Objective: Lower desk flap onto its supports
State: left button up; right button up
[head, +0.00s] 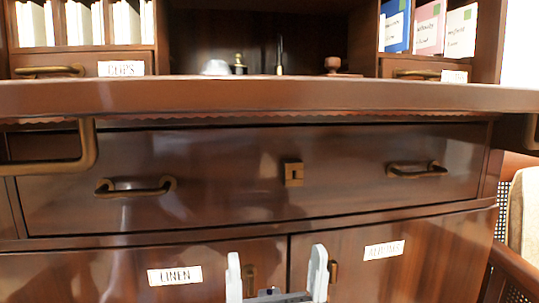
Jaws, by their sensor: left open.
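The desk flap (270,96) is a dark brown wooden panel seen nearly edge-on, lying about level across the whole width of the desk. A brass-coloured bracket-like support (88,150) shows under its left end, and part of another support (531,133) shows at the right edge. The flap's edge is right above both; I cannot tell whether it bears on them. My left gripper (277,270) is at the bottom centre, below the flap and in front of the lower doors. Its two pale fingers point up, apart, with nothing between them. My right gripper is not in view.
A wide drawer (240,180) with two brass handles and a lock plate sits under the flap. Doors labelled LINEN (175,275) and ALBUMS (384,250) are below. Books and small items stand in the desk's open interior. A cane chair (515,240) is at the right.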

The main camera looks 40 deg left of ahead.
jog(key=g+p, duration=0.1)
jog(key=p, duration=0.3)
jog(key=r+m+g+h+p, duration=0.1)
jog(key=p, duration=0.4)
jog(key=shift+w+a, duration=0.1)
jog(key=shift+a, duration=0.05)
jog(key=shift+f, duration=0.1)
dwell(1.0)
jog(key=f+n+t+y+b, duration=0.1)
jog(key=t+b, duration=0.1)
jog(key=b, duration=0.7)
